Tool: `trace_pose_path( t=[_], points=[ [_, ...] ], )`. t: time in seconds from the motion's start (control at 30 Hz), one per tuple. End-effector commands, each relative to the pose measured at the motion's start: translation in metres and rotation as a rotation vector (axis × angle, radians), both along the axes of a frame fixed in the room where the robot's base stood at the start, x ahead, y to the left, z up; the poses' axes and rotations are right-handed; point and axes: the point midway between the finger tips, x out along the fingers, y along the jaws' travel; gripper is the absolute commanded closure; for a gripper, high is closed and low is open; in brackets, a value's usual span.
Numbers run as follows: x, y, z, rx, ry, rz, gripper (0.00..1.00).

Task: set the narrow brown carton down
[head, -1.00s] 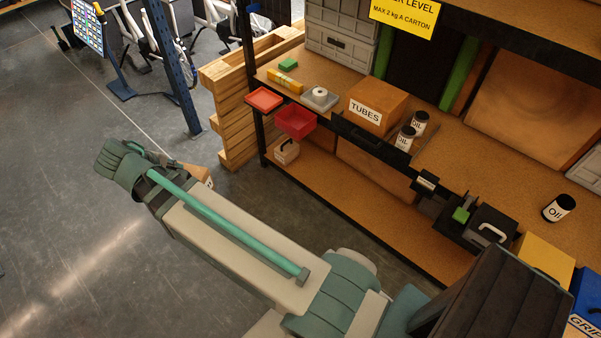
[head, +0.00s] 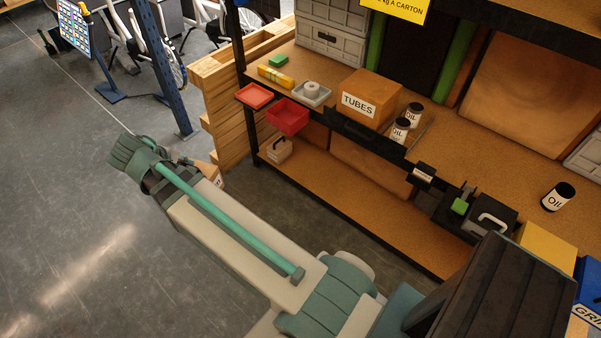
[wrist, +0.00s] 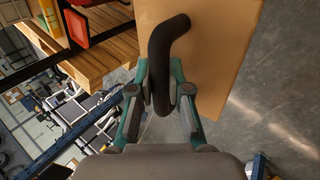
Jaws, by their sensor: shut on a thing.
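The narrow brown carton (wrist: 222,50) fills the upper middle of the wrist view, with a bent black handle (wrist: 166,40) on its near face. My gripper (wrist: 164,92) has its two fingers closed on either side of that handle. In the head view only a small part of the carton (head: 210,171) shows, beyond my forearm. Most of it and the gripper's fingers are hidden there. The carton is held off the shelves, over the grey floor in front of the wooden stack. Its underside is not visible.
The shelf rack's upper board (head: 478,148) bears a TUBES box (head: 366,94), oil cans and a grey tray (head: 312,95). Red bins (head: 288,117) hang at its front edge. A small labelled case (head: 279,150) stands on the lower board (head: 350,205), which has free room. A wooden stack (head: 222,120) stands left.

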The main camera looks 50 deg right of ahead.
Motion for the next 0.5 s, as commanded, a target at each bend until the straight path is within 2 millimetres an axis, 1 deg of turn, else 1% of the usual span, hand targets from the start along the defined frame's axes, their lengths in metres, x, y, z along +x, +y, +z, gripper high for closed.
trace_pose_path(
  t=[0.03, 0.17, 0.27, 0.37, 0.5],
  points=[
    [0.001, -0.01, -0.013, -0.002, -0.001, -0.017, 1.0],
    [0.002, -0.035, -0.036, -0.001, -0.002, -0.063, 1.0],
    [0.002, -0.06, -0.06, -0.002, -0.001, -0.109, 1.0],
    [0.003, -0.088, -0.087, -0.001, 0.0, -0.159, 1.0],
    [0.005, -0.132, -0.126, -0.002, -0.001, -0.231, 1.0]
  ],
)
